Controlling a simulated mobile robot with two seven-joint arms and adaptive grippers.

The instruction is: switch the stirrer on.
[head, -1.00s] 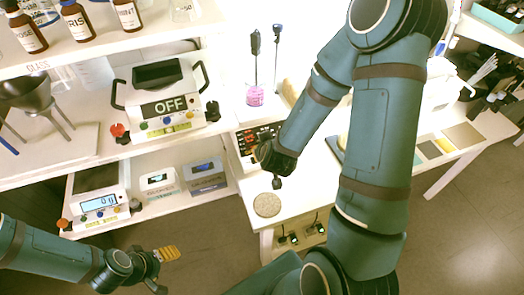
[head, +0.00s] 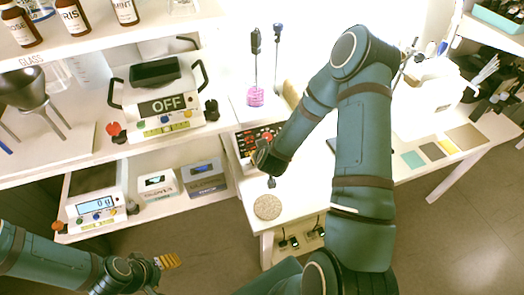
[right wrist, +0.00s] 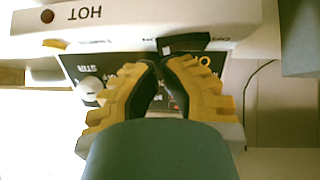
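The stirrer, taken to be the white box with a dark front panel and red lights (head: 243,146), stands at the left end of the white table. Its panel, with upside-down lettering and a pale knob, shows in the right wrist view (right wrist: 85,68). My right gripper (head: 270,182) is in front of the panel's right part in the head view. In the right wrist view its yellow-ridged fingers (right wrist: 160,65) are together with nothing seen between them, covering part of the panel. Contact cannot be told. My left gripper (head: 160,275) is low at the left, fingers apart and empty.
A pink beaker (head: 255,97) stands behind the panel. A round speckled disc (head: 267,207) lies at the table's front edge. Brown bottles (head: 72,17) line the top shelf.

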